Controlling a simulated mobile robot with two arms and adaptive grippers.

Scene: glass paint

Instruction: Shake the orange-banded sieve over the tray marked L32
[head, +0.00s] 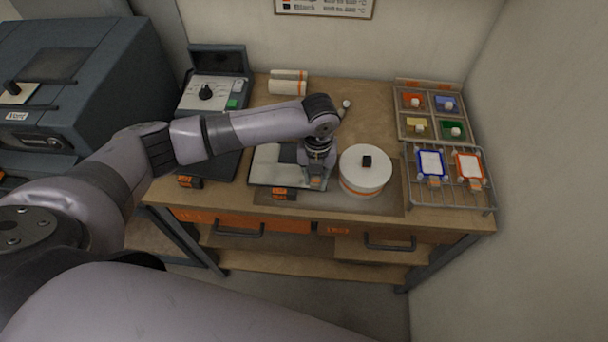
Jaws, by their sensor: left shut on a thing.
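A round white drum with an orange band round its lower side, which I take for the orange-banded sieve (365,180), is right of centre on the bench. A small black block is on its top. My left gripper (316,182) is just left of the drum, shut on a small tan piece like a handle. The join between this piece and the drum is hidden. Below the gripper lies a dark-edged tray (253,181) with a pale surface and an orange tag at its front, too small to read. My right gripper is out of view.
A wire rack (450,206) at the right holds a blue-framed and an orange-framed white panel. Behind it is a divided box (427,116) with coloured compartments. A control box (207,93) and white rolls (288,87) stand at the back. A large grey machine (85,85) is at the left.

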